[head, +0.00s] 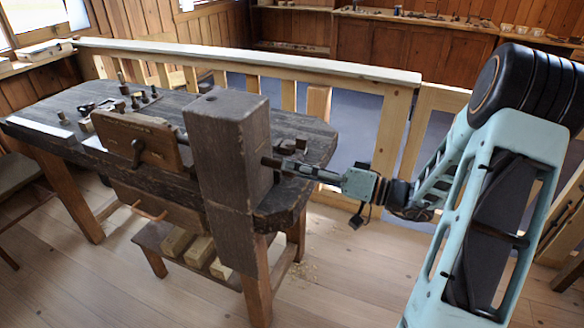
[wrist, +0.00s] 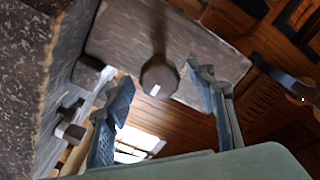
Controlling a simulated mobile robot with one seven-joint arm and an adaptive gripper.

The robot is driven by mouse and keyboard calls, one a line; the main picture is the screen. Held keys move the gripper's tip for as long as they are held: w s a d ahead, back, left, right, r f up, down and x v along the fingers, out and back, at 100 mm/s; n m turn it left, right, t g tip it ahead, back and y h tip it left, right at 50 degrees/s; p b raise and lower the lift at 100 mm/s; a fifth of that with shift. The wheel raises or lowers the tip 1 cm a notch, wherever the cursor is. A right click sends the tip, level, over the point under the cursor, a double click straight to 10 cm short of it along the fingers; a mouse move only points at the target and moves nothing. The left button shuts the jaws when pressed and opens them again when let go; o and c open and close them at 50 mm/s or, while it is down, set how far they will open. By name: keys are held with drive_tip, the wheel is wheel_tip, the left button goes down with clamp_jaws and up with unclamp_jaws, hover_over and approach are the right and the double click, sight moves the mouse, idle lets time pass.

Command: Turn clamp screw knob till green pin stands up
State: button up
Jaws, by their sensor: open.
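The clamp screw knob (wrist: 160,74) is a dark, faceted knob with a small white mark, on a shaft from the broad face of a dark wooden block (wrist: 110,32). In the wrist view it lies between the two spread fingers of my gripper (wrist: 163,84), with a gap on each side. In the head view my gripper (head: 292,165) reaches in from the right at the side of the upright block (head: 228,160). The knob is mostly hidden there by the fingers. I cannot make out a green pin in either view.
The dark workbench (head: 60,102) holds a wooden plate with a handle (head: 138,142) and several small tools. Small dark pieces (head: 297,143) lie on the bench behind my gripper. A railing (head: 250,58) runs behind the bench.

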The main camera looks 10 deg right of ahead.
drive_tip(key=shift+x, duration=0.9)
drive_tip(key=shift+c, duration=0.4)
drive_tip(key=c, duration=1.1)
